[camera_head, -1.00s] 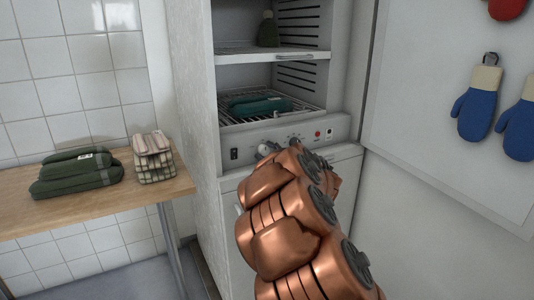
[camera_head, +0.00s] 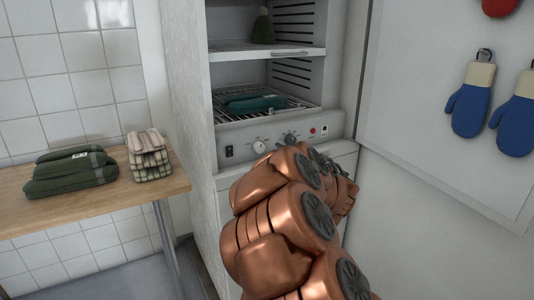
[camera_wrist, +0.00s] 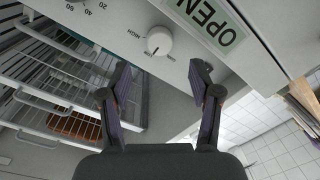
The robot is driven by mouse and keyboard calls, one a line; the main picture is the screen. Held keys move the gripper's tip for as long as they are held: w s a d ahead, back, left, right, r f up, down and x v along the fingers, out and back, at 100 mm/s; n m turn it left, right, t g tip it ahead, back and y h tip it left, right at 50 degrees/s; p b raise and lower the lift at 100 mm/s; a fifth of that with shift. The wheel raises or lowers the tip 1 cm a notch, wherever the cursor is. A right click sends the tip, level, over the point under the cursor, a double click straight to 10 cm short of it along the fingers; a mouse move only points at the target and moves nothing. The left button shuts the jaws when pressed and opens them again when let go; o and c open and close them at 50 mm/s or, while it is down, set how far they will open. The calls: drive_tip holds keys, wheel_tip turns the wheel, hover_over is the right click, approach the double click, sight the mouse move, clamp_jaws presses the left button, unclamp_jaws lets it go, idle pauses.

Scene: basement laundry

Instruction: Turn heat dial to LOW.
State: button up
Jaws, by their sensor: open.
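The control panel (camera_head: 274,141) runs below the open cabinet's wire shelf. A round white dial (camera_wrist: 159,40) with a small dark mark near its edge sits on the panel in the wrist view. A white dial (camera_head: 258,147) and a darker knob (camera_head: 290,139) show on the panel in the head view. My gripper (camera_wrist: 162,83) is open and empty, its two fingers spread below the white dial and apart from it. In the head view my copper arm hides the gripper.
An OPEN label (camera_wrist: 205,20) is beside the dial. A red button (camera_head: 313,131) and a black switch (camera_head: 229,151) are also on the panel. Green folded cloths (camera_head: 68,172) lie on the wooden table (camera_head: 100,203) at left. Blue mitts (camera_head: 468,108) hang at right.

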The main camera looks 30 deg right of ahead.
drive_tip(key=shift+s+a+r, duration=0.1)
drive_tip(key=shift+s, duration=2.4)
